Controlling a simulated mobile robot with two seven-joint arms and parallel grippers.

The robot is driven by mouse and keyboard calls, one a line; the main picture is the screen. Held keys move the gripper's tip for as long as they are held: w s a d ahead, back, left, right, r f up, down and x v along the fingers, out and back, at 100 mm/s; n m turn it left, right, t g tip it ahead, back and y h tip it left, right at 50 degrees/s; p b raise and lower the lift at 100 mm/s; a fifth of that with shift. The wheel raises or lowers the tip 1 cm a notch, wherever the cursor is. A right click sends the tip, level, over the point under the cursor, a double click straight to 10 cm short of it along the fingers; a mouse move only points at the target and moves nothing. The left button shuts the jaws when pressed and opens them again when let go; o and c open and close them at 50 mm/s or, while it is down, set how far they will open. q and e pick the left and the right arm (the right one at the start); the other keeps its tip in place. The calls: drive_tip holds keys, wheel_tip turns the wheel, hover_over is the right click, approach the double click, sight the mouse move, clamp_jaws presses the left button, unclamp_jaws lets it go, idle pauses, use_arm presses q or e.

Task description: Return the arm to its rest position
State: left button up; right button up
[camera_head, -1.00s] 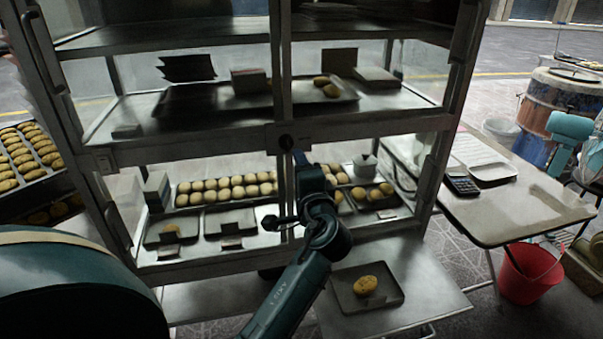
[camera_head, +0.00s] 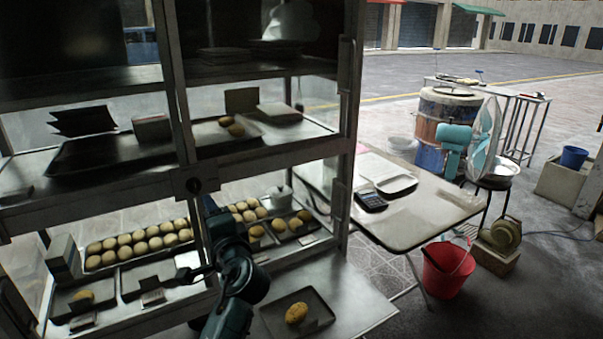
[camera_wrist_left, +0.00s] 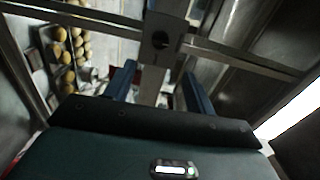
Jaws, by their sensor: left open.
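My left arm comes up from the bottom of the head view, in front of the middle post of a metal-framed glass cabinet (camera_head: 190,165). My left gripper (camera_head: 205,240) is near that post, below its round lock. In the left wrist view my left gripper (camera_wrist_left: 157,72) is open, with its two blue fingers apart and nothing seen between them except the post behind. Whether the fingers touch the post cannot be told. My right gripper does not show.
The cabinet holds trays of buns (camera_head: 140,245). A low shelf with a tray and one bun (camera_head: 296,313) juts out at its front. To the right stand a table (camera_head: 420,220) with a calculator (camera_head: 371,201), a red bucket (camera_head: 447,272), a fan (camera_head: 484,135) and a barrel (camera_head: 445,115).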

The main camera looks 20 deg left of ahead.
use_arm(q)
drive_tip(key=s+d+f+t+h+p, duration=0.1)
drive_tip(key=s+d+f+h, duration=0.25)
drive_tip(key=f, duration=0.45)
drive_tip(key=s+d+f+h+p, duration=0.1)
drive_tip(key=s+d+f+h, duration=0.1)
drive_tip(key=d+f+h, duration=0.4)
drive_tip(key=s+d+f+n+g+h, duration=0.1)
drive_tip(key=s+d+f+n+h, duration=0.1)
drive_tip(key=s+d+f, duration=0.3)
drive_tip(key=s+d+f+n+g+h, duration=0.1)
drive_tip(key=s+d+f+n+h, duration=0.2)
drive_tip(key=s, duration=0.9)
wheel_tip(320, 180, down, 2)
drive_tip(key=d+h+p, duration=0.1)
drive_tip(key=d+h, duration=0.1)
drive_tip(key=d, duration=0.1)
drive_tip(key=shift+s, duration=0.1)
